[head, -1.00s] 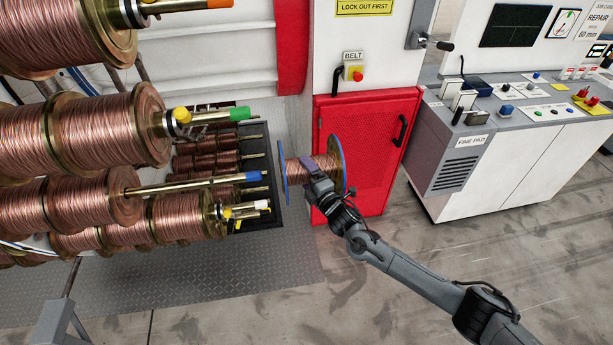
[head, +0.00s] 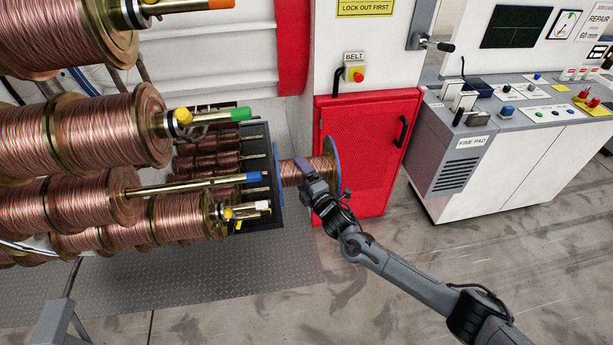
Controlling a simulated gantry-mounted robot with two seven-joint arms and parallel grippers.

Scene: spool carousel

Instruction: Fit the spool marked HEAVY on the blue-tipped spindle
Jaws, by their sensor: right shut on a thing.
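My right gripper (head: 309,178) is shut on a copper-wire spool (head: 290,173) with blue-edged flanges, gripping it from the front right. I can read no HEAVY mark on it. The spool hangs on its side in the air, its axis roughly level. The blue-tipped spindle (head: 160,188) sticks out to the right from the carousel, ending in a blue tip (head: 253,177). In the picture the spool's left flange is a short gap right of that tip, at about its height; I cannot tell their depth alignment. The bore is hidden. My left gripper is not in view.
Large copper spools (head: 110,135) fill the left on the carousel. A dark rack (head: 262,150) stands behind the blue tip, a red cabinet (head: 375,150) behind the spool.

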